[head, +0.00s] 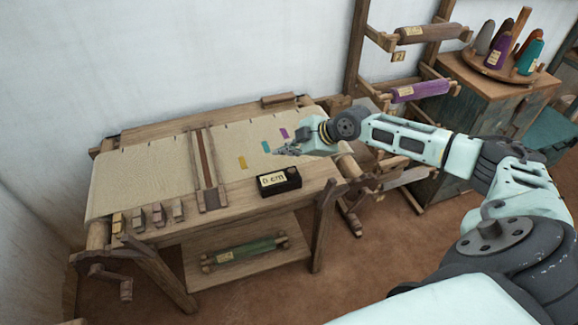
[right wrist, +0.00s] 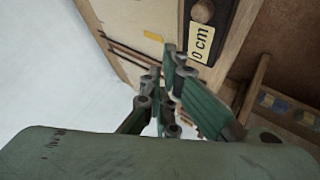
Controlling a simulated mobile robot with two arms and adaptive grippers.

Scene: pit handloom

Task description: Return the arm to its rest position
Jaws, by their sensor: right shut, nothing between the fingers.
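My right arm comes in from the right in the head view. Its gripper (head: 284,151) is over the right part of the loom cloth (head: 140,172), beside small coloured patches, and is shut and empty. Its green fingers (right wrist: 170,88) also show close together in the right wrist view. I cannot tell its exact height over the cloth. A black box (head: 279,183) with a "0 cm" label lies on the loom's front beam; its label also shows in the right wrist view (right wrist: 201,42). My left gripper is not in view.
A wooden rack with a brown roll (head: 418,34) and a purple roll (head: 418,91) stands behind my right arm. A cabinet (head: 490,95) holds several thread cones. A green roll (head: 244,251) lies on the loom's lower shelf. Floor (head: 390,260) is clear at the front right.

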